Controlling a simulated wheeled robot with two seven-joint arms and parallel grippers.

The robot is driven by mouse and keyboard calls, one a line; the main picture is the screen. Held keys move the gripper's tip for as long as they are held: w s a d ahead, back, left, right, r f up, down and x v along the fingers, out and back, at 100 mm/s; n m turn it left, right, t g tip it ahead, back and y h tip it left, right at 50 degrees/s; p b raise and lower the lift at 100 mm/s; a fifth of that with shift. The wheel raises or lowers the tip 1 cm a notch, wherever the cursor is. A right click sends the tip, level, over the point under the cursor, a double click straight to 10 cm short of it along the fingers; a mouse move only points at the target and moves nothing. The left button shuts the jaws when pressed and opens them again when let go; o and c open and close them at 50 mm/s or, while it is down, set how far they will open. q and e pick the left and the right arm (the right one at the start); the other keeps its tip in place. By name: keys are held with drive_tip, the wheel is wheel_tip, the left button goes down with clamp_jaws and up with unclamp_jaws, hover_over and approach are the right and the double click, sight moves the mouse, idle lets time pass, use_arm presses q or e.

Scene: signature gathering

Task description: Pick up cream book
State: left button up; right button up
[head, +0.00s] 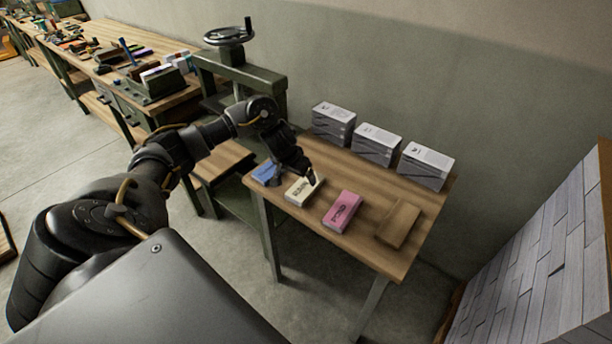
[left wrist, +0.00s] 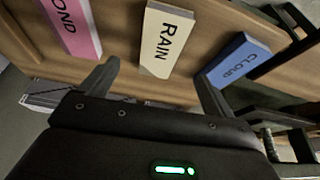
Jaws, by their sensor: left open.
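The cream book (head: 301,189) lies on the wooden table (head: 378,256) between a blue book (head: 265,172) and a pink book (head: 342,211). In the left wrist view the cream book (left wrist: 166,40) shows the word RAIN on its cover. My left gripper (head: 296,175) is over the cream book, its fingers partly covering it. In the left wrist view its open fingers (left wrist: 156,85) point toward the cream book, with nothing between them. The pink book (left wrist: 73,22) and the blue book (left wrist: 238,60), marked CLOUD, lie to either side. My right gripper is not seen.
A brown block (head: 398,223) lies on the table's right part. Several grey-white book stacks (head: 376,145) line the back edge by the wall. A green press with a handwheel (head: 229,36) stands left of the table. A cluttered workbench (head: 150,75) is farther left.

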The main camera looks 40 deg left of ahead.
sight(304, 187)
use_arm(q)
drive_tip(key=x, duration=0.4)
drive_tip(key=shift+f, duration=0.1)
drive_tip(key=shift+x, duration=2.65)
drive_tip(key=shift+a, duration=0.1)
drive_tip(key=shift+c, duration=0.4)
drive_tip(key=c, duration=1.1)
